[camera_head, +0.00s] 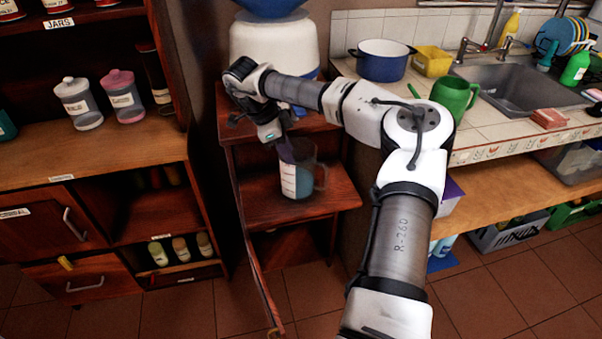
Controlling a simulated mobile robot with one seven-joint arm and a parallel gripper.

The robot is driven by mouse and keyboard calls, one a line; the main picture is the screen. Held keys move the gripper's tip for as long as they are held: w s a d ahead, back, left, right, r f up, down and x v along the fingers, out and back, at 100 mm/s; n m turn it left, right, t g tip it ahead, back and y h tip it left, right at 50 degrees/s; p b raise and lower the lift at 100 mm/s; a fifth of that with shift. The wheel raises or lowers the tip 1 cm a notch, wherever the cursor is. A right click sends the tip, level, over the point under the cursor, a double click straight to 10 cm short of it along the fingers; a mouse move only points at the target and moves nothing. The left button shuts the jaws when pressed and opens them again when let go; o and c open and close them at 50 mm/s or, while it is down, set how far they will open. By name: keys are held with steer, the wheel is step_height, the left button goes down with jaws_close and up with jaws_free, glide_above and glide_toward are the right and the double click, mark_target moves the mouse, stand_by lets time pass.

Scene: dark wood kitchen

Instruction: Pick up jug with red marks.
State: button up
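A see-through measuring jug (304,183) stands upright on the middle shelf of the small wooden stand. It has a handle on its right side, a pale marked strip on its left side and looks bluish low down. The colour of its marks is too small to tell. My gripper (286,152) points down at the upper left of the jug, at about rim height. It overlaps the jug in the picture. I cannot tell whether it touches the jug or whether its fingers are open or shut.
The wooden stand (258,209) has a top board close above the jug, with a white and blue dispenser (272,40) on it. A cabinet with jars (79,103) is at the left.

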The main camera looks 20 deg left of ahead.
mark_target(305, 179)
steer(key=p+x, duration=0.2)
steer(key=x, duration=0.5)
steer(key=shift+d+f, duration=0.1)
steer(key=shift+f, duration=0.1)
steer(key=shift+c, duration=0.3)
jaws_close()
stand_by(0.9)
